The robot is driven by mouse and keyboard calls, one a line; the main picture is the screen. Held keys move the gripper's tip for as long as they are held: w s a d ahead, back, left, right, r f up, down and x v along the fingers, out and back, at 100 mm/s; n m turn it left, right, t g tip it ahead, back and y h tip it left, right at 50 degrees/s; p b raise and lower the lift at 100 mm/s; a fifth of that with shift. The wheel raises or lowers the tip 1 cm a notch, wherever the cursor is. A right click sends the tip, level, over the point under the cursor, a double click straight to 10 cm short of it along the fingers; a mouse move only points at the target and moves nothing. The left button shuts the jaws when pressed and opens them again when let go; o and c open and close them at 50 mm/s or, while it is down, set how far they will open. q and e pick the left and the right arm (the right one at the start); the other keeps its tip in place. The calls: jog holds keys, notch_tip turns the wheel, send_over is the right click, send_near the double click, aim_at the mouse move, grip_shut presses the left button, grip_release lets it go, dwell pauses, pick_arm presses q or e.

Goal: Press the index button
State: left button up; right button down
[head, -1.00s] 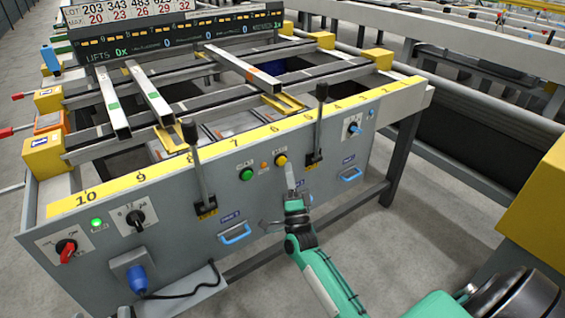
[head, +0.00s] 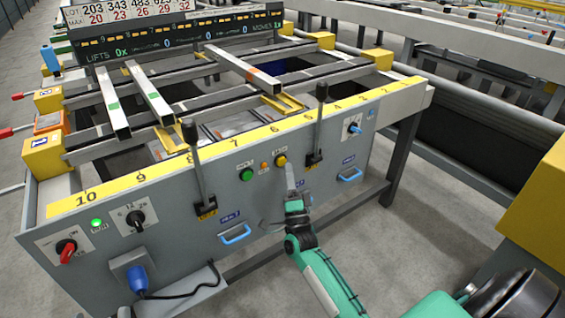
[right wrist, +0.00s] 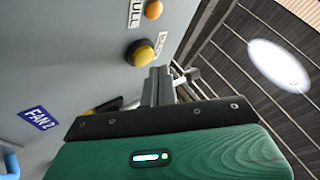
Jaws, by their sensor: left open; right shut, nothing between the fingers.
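The index button, a round yellow button (head: 281,160), sits on the grey front panel (head: 330,200) between two black levers. In the right wrist view the yellow button (right wrist: 140,52) is in a dark collar, unobstructed, left of the fingertips. My right gripper (head: 289,169) is shut and empty, with its fingers just below the button in the head view. In the right wrist view, my right gripper (right wrist: 158,75) shows its grey fingers close to the button; a gap seems to remain, and contact cannot be confirmed. My left gripper is not in view.
A green button (head: 247,175) and small orange lamp (head: 265,166) are left of the yellow button. Black levers (head: 198,170) and (head: 319,125) stick out on either side. Blue handles (head: 234,234) project below. Metal bars (head: 148,92) lie across the table top.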

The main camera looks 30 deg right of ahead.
jog(key=shift+w+y, duration=0.15)
jog(key=shift+y, duration=0.15)
dwell(0.5)
jog(key=shift+w, duration=0.3)
